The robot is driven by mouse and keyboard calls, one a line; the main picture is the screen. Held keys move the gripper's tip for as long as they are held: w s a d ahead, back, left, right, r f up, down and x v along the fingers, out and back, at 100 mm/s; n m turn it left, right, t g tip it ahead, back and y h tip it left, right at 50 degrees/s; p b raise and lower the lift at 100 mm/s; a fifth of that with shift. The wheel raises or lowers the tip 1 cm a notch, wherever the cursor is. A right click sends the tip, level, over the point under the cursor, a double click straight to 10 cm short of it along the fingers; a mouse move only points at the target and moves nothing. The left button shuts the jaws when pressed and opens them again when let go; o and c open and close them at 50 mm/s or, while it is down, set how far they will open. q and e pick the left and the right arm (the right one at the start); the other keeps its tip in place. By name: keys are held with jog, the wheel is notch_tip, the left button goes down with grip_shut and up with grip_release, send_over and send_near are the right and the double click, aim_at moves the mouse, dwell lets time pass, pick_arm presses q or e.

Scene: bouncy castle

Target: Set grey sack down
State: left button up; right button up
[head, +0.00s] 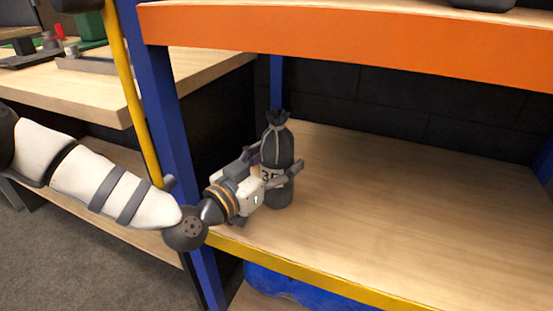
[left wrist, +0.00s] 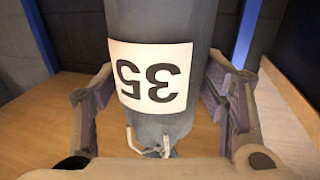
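The grey sack (head: 277,150) is upright, with a dark tied neck and a pale label. It is over the left front part of the wooden shelf board (head: 390,210); I cannot tell whether its base bears on the board. My left gripper (head: 279,174) reaches in from the left and is shut on the sack's middle. In the left wrist view the sack (left wrist: 165,20) shows upside down, with a "35" label and a cord, between the two fingers. My right gripper is not in view.
A blue post (head: 170,130) and a yellow bar stand close by my left arm. An orange beam (head: 340,50) spans above the board. The board right of the sack is clear. A wooden workbench (head: 100,85) is at the left, and something blue (head: 300,290) lies below.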

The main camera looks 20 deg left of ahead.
pick_arm(q)
jog(key=shift+r, duration=0.3)
jog(key=p+v, duration=0.2)
jog(key=v, duration=1)
jog(key=shift+f, duration=0.1)
